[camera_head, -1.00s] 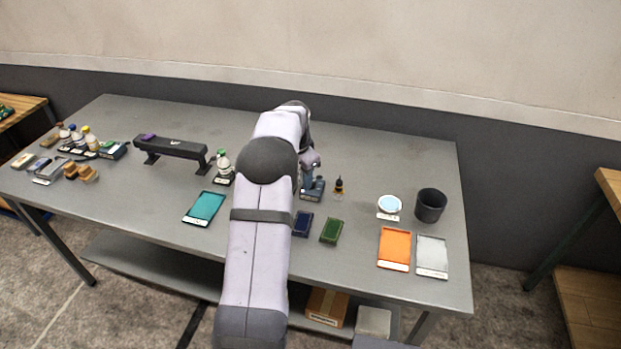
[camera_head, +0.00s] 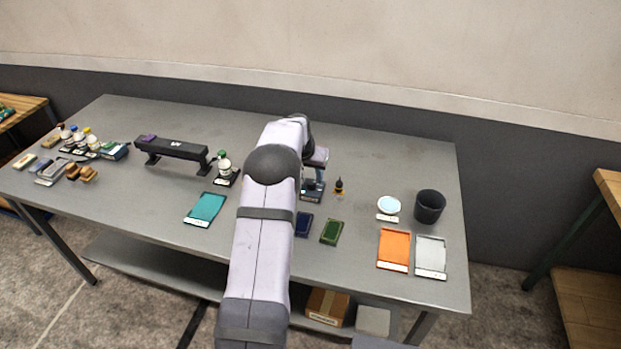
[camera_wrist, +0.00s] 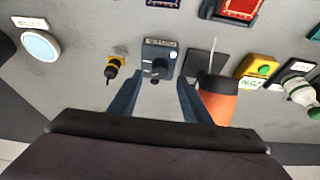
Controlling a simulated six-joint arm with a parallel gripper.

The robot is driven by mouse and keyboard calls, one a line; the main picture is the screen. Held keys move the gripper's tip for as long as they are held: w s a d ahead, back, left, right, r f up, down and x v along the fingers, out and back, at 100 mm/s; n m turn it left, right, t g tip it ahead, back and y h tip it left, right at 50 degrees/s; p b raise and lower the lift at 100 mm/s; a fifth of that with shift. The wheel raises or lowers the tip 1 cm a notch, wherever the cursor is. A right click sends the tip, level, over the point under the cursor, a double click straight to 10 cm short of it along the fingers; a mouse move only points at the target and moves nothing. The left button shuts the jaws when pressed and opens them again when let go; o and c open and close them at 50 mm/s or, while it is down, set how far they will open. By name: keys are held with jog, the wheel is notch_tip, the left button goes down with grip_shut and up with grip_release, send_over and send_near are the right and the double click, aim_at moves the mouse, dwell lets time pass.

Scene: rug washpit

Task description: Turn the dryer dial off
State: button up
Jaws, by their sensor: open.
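The dial unit (camera_wrist: 160,51) is a small blue-grey box with a dark knob (camera_wrist: 158,70) on its near side, a label and a small light round spot. It stands upright on the table, also partly visible in the head view (camera_head: 312,196) beside my arm. My gripper (camera_wrist: 160,84) is open and empty, its two blue-grey fingers on either side of the knob in the wrist view. I cannot tell whether the fingers touch the knob or are above it. The knob's setting is too small to read. In the head view my gripper (camera_head: 318,172) is just above the unit.
A yellow-and-black item (camera_wrist: 115,66) stands left of the unit in the wrist view. An orange cylinder with a thin rod (camera_wrist: 217,98) stands close to the right finger, with a yellow green-button box (camera_wrist: 258,70) beyond. Blue (camera_head: 303,223) and green (camera_head: 332,231) pads lie in front.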

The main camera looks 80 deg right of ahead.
aim_at(311, 182)
jog(key=shift+p+x, duration=0.6)
jog(key=shift+x, duration=1.4)
jog(key=c, duration=1)
